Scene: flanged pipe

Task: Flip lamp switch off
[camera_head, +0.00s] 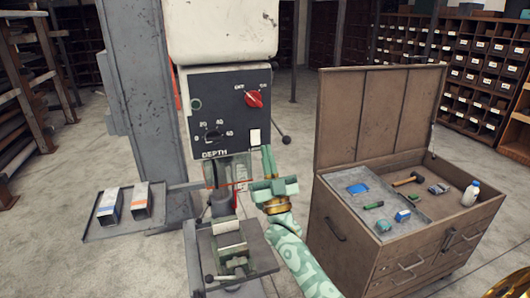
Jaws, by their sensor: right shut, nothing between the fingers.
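My right gripper (267,153) is green, shut and empty. Its fingertips point up, just below and right of the white switch; I cannot tell whether they touch the panel. My left gripper is not in view.
Below the panel are a clear guard (228,172) and a vise (231,247). A side tray (98,228) with two boxes is at left. An open-lidded tool cabinet (345,215) with a hammer (408,179) and a bottle (470,194) stands at right.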

